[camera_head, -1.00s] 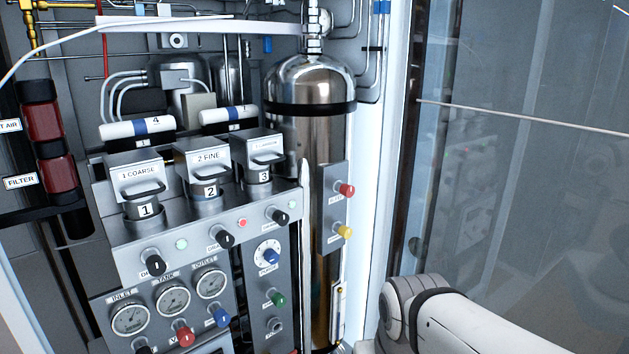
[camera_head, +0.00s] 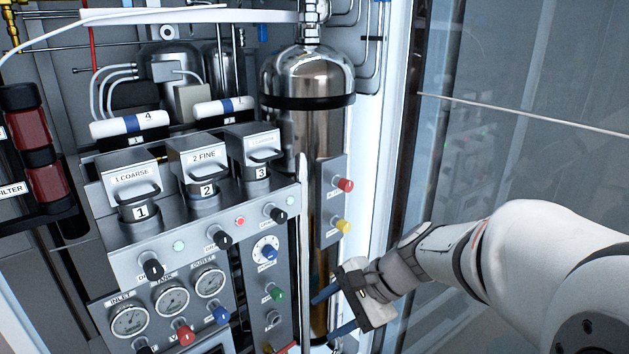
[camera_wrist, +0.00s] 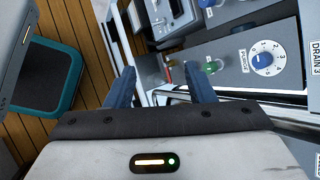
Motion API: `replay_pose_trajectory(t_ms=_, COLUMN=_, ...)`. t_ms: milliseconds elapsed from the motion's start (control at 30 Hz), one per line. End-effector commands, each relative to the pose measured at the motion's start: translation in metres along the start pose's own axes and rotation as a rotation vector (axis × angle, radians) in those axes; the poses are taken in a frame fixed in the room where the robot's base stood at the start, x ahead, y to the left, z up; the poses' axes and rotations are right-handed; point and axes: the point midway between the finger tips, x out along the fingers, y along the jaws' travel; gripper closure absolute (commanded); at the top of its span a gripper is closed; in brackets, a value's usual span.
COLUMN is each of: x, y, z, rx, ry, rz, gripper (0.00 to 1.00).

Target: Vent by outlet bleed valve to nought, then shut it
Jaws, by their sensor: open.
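My gripper (camera_head: 322,319) is open and empty. Its blue fingers point left, in front of the lower part of the steel cylinder (camera_head: 305,130). It is below a small plate with a red knob (camera_head: 345,185) and a yellow knob (camera_head: 344,227); their labels are too small to read surely. The outlet gauge (camera_head: 210,283) is at lower left, its reading unclear, with a blue knob (camera_head: 221,314) beneath. In the wrist view the open fingers (camera_wrist: 158,75) hold nothing; a green knob (camera_wrist: 212,67) is beyond them. I cannot tell which knob is the outlet bleed valve.
The inlet gauge (camera_head: 129,319), tank gauge (camera_head: 172,298) and a red knob (camera_head: 184,334) share the gauge panel. A blue-centred dial (camera_head: 268,250) and a green knob (camera_head: 276,294) are left of my gripper. A glass panel (camera_head: 530,130) is at right.

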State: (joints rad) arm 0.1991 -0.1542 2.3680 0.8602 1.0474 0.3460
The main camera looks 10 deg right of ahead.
Motion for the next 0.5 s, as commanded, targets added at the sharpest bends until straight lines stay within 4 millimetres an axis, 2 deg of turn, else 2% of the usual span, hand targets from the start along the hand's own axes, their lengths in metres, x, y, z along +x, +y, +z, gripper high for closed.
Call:
replay_pose_trajectory(t_ms=33, x=-0.005, y=-0.024, z=-0.005, rx=0.147, ry=-0.054, rz=-0.081, gripper=0.51)
replay_pose_trajectory(t_ms=167, x=-0.021, y=-0.083, z=-0.029, rx=0.512, ry=-0.207, rz=-0.307, gripper=0.51)
replay_pose_trajectory(t_ms=300, x=-0.051, y=-0.135, z=-0.074, rx=0.855, ry=-0.374, rz=-0.550, gripper=0.51)
replay_pose_trajectory(t_ms=400, x=-0.074, y=-0.159, z=-0.109, rx=1.042, ry=-0.482, rz=-0.699, gripper=0.51)
replay_pose_trajectory(t_ms=500, x=-0.093, y=-0.171, z=-0.138, rx=1.167, ry=-0.566, rz=-0.813, gripper=0.51)
